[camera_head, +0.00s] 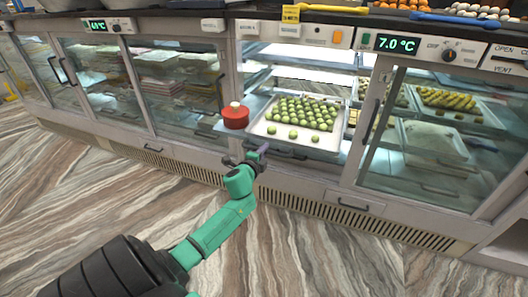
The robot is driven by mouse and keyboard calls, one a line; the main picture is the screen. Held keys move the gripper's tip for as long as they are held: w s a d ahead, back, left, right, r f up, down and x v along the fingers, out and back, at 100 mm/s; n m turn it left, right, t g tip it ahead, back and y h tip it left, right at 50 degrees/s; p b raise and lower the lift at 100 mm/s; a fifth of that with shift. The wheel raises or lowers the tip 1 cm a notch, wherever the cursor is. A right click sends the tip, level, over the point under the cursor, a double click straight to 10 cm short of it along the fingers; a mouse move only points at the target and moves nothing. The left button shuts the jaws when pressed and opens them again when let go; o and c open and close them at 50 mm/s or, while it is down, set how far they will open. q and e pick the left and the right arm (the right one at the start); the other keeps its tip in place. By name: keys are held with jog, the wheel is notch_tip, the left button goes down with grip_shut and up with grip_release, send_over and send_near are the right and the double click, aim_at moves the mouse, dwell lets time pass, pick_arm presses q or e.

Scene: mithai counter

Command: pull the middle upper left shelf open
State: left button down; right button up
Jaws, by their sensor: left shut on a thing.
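A shelf (222,127) in the lit, open middle case of the counter stands out at the front. It bears a pale tray (258,128) of round green sweets and a red pot (235,117) with a light knob on top. My left gripper (258,157) is at the shelf's front edge, below the tray, and is shut on the shelf there. The fingers are small and dark in this view, so the exact grip point is hard to see. My right gripper is not in view.
Glass-fronted cases with dark handles flank the open one on both sides; the right one (425,150) holds trays of sweets. A counter top with goods and control panels runs above. The patterned floor (300,240) in front is clear apart from my left arm.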

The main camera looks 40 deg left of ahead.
pick_arm(q)
jog(key=c, duration=0.8)
grip_release()
jog(key=shift+w, duration=0.1)
jog(key=p+v, duration=0.1)
jog(key=v, duration=1.3)
jog(key=shift+s, duration=0.25)
jog(key=shift+d, duration=0.1)
